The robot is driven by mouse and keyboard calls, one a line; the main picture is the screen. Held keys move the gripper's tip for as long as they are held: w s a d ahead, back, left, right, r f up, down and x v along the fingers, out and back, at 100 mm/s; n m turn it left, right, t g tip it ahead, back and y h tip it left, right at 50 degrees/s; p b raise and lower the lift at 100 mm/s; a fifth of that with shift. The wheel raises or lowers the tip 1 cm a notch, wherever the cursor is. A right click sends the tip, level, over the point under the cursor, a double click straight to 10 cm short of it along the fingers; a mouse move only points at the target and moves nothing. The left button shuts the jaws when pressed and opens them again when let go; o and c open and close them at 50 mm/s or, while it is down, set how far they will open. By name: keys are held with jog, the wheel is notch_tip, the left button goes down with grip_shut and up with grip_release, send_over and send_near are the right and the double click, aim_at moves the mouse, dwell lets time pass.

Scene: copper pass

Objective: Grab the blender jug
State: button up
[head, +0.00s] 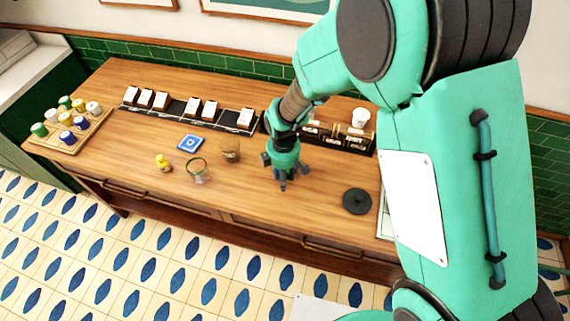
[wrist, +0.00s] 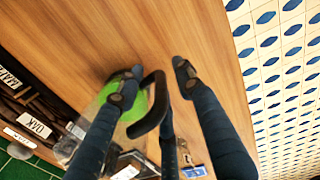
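The blender jug appears in the wrist view as a clear vessel with a green part (wrist: 139,101) and a curved black handle (wrist: 152,108). Part of it is hidden behind my fingers. My gripper (wrist: 155,80) is open, with fingers on both sides of the handle; I cannot tell whether they touch it. In the head view my gripper (head: 281,184) points down over the middle of the wooden counter (head: 320,195), and I cannot make out the jug there, probably behind the gripper.
A green-rimmed glass (head: 198,172), brownish glass (head: 230,150), yellow figure (head: 163,163) and blue tile (head: 190,143) stand left of my gripper. A black disc (head: 357,201) lies right. A tray (head: 45,138) of coloured cups is far left; card holders line the back. The front counter is mostly clear.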

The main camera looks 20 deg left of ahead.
dwell(0.4)
grip_shut()
jog(key=shift+r, duration=0.3)
dwell(0.4)
jog(key=shift+r, duration=1.65)
jog(key=s+d+r+p, duration=0.1)
jog(key=s+d, duration=0.8)
jog(key=s, duration=0.3)
jog(key=shift+s, duration=0.4)
jog(key=shift+s+d+r, duration=0.1)
jog(key=shift+d, duration=0.05)
